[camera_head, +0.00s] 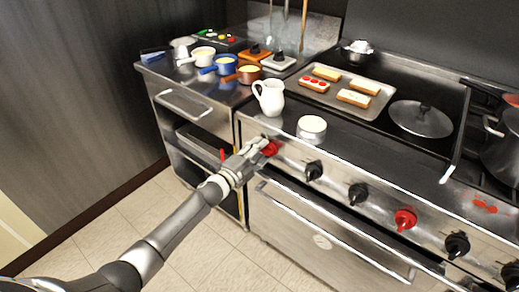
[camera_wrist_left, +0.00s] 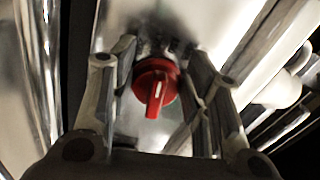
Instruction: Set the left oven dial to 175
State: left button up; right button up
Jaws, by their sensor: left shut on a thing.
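The left oven dial (camera_head: 271,148) is a red knob at the left end of the stove's front panel. In the left wrist view the red dial (camera_wrist_left: 155,82) shows close up, with a raised grip bar and a pale mark pointing roughly down the picture. My left gripper (camera_head: 260,147) reaches it from the front left, its fingers on either side of the dial and shut on it. The dial's scale and numbers cannot be read. My right gripper is not in view.
Black knobs (camera_head: 314,171) and another red knob (camera_head: 405,219) continue along the panel to the right. The oven door handle (camera_head: 335,235) runs below. A white pitcher (camera_head: 270,98) and a white-topped round container (camera_head: 312,126) stand on the ledge above. The floor (camera_head: 200,245) is clear.

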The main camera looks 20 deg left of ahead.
pick_arm(q)
jog(key=shift+f+n, duration=0.25)
jog(key=shift+n, duration=0.85)
jog(key=o, duration=1.1)
jog(key=shift+c, duration=0.2)
jog(key=shift+s, duration=0.15)
jog(key=v, duration=1.1)
jog(key=shift+s, duration=0.4)
jog(key=shift+a, duration=0.1)
